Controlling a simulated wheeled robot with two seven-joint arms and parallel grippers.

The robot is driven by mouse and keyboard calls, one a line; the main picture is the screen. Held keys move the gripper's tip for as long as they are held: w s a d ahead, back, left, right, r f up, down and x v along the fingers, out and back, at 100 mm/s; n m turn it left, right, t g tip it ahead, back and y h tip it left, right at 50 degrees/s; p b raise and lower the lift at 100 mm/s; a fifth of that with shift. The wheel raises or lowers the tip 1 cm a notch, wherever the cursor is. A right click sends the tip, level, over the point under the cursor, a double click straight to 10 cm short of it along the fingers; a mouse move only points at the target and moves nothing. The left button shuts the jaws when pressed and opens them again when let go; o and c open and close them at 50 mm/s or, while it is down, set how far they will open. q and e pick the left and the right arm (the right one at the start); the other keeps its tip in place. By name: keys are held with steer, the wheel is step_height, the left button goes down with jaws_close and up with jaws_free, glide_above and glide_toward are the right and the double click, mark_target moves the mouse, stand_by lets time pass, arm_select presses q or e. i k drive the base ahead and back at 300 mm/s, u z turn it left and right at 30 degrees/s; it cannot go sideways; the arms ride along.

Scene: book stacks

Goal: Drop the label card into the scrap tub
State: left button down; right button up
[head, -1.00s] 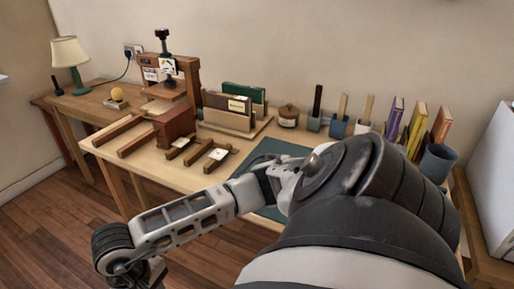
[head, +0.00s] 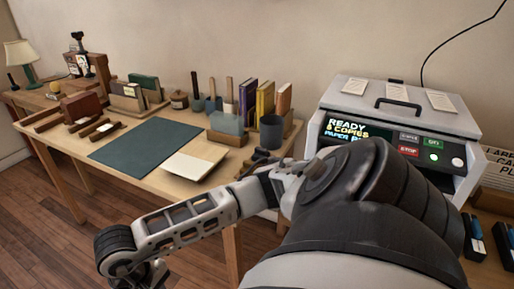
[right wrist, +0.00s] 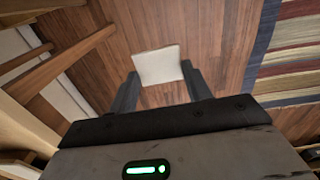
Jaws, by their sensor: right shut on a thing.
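The label card (right wrist: 158,66) is a blank, pale rectangle in the right wrist view. My right gripper (right wrist: 160,88) is shut on it, with the card reaching out past the fingertips above the wooden floor. In the head view my right arm crosses the front from lower right to lower left; its gripper and the card are not clear there. A dark grey round tub (head: 271,132) stands at the right end of the workbench; I cannot tell whether it is the scrap tub. My left gripper is not in view.
A copier (head: 400,110) with lit buttons stands at the right. The right wrist view shows open floor and a striped rug (right wrist: 290,60).

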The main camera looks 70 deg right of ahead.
mark_target(271, 143)
steer(key=z, duration=1.35)
